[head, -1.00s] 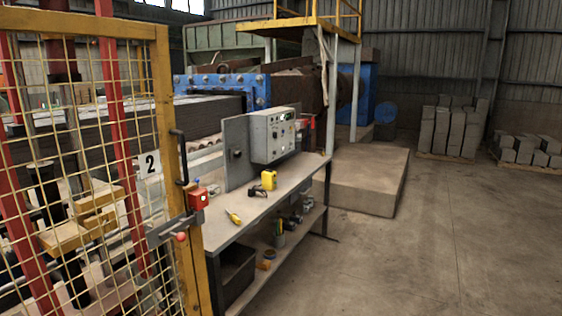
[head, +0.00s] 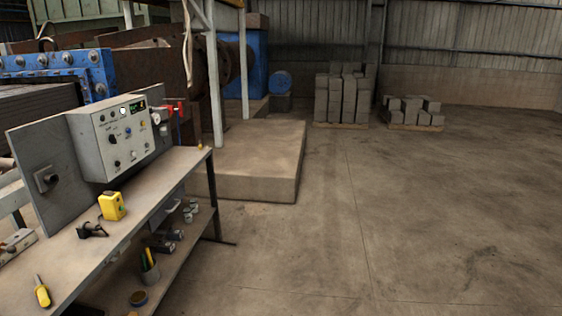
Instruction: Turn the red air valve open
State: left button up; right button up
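A small red valve part (head: 173,108) shows just right of the grey control box, at the far end of the workbench, beside a small round gauge (head: 156,118). It is small in the view, and I cannot tell how its handle is turned. The control box (head: 112,138) has a green display, knobs and buttons, and is fixed by a grey upright plate (head: 45,170). Neither of my grippers is in view.
The workbench (head: 125,215) carries a yellow device (head: 112,206), a black tool (head: 91,230) and a yellow-handled tool (head: 42,292). A concrete slab (head: 250,165) lies beyond it. Block stacks (head: 345,95) stand at the back. The floor (head: 400,220) at right is open.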

aim_at(180, 109)
jog(key=i, duration=2.1)
jog(key=l+z, duration=0.05)
jog(key=l, duration=0.05)
